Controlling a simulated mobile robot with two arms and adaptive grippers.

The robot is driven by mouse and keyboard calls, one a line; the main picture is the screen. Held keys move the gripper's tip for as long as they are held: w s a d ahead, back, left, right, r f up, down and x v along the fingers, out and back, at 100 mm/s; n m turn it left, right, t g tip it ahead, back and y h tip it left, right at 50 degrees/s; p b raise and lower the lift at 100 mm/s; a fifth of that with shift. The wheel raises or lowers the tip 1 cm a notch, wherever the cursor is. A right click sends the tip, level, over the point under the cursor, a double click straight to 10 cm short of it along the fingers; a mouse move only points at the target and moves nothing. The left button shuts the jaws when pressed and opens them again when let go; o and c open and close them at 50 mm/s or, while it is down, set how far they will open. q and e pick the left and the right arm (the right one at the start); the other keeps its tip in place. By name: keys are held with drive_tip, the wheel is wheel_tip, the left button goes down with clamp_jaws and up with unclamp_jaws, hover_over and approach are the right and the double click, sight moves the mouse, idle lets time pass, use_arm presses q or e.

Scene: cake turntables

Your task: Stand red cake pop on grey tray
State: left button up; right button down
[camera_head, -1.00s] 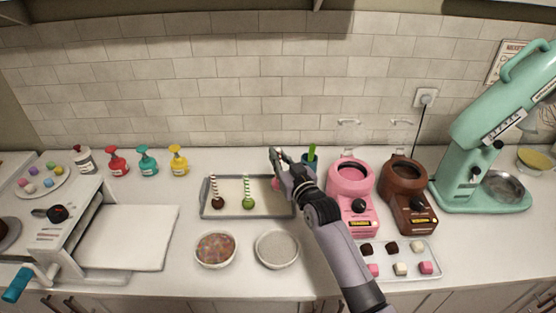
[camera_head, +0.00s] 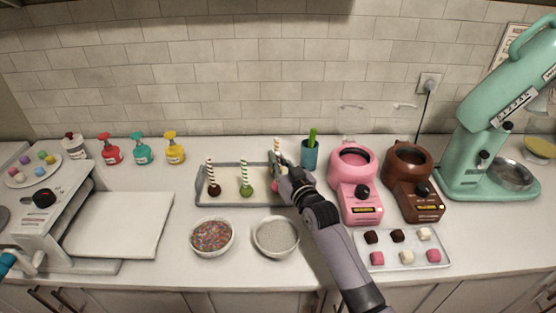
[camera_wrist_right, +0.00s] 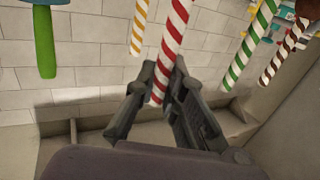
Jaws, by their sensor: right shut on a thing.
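My right gripper (camera_head: 281,163) is shut on the striped stick of the red cake pop (camera_head: 276,145), at the right end of the grey tray (camera_head: 227,203). The stick looks near upright in the head view. Its pinkish-red ball shows low beside the fingers, partly hidden; I cannot tell whether it touches the tray. In the right wrist view the red-and-white stick (camera_wrist_right: 172,38) passes between the fingers (camera_wrist_right: 160,78). A brown cake pop (camera_head: 213,188) and a green cake pop (camera_head: 246,187) stand upright on the tray. My left gripper is out of view.
Pink (camera_head: 355,185) and brown (camera_head: 411,185) melters are further right. Sprinkle (camera_head: 212,238) and white (camera_head: 277,237) bowls stand in front of the tray. A yellow-striped stick (camera_wrist_right: 139,24) shows in the wrist view.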

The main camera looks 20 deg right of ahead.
drive_tip(key=shift+f, duration=0.15)
drive_tip(key=shift+f+b, duration=0.35)
drive_tip(key=shift+f, duration=0.1)
idle(0.3)
drive_tip(key=c, duration=1.6)
unclamp_jaws()
